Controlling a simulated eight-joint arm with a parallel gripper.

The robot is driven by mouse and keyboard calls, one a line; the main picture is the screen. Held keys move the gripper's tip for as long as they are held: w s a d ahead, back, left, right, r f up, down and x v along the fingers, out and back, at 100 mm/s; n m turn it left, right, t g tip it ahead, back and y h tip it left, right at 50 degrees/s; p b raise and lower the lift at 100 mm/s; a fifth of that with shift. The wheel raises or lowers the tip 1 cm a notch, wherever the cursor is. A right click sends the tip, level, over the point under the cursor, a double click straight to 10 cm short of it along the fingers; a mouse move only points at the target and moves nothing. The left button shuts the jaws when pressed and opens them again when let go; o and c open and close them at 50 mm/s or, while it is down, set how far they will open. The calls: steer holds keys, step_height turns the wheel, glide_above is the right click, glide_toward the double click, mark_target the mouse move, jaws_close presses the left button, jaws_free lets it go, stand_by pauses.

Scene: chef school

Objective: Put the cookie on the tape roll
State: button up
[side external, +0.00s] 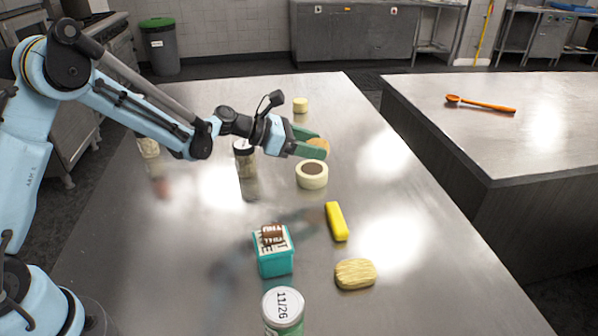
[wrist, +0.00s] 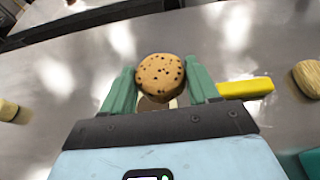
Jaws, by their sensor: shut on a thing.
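My gripper (side external: 313,144) is shut on a round cookie (wrist: 160,77) with dark chips, held between its two green fingers. In the side external view the cookie (side external: 319,143) shows between the fingertips, partly covered by them. The tape roll (side external: 312,180), cream with a brown centre, lies flat on the metal table. The gripper and cookie are above it and appear apart from it. In the wrist view the tape roll (wrist: 152,104) is mostly hidden behind the cookie and the gripper.
A yellow block (side external: 337,221), a striped oval item (side external: 355,273), a teal box (side external: 273,251) and a white-lidded jar (side external: 283,311) stand nearer the front.

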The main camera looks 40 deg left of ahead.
mark_target(306, 169)
steer(key=shift+w+a+f, duration=0.4)
steer(key=shift+a, duration=0.15)
steer(key=shift+w+a+f, duration=0.35)
steer(key=shift+a+f, duration=0.05)
steer(key=shift+a, duration=0.15)
steer(key=shift+f, duration=2.05)
steer(key=o, duration=1)
steer(key=shift+f, duration=0.1)
steer(key=shift+o, duration=0.2)
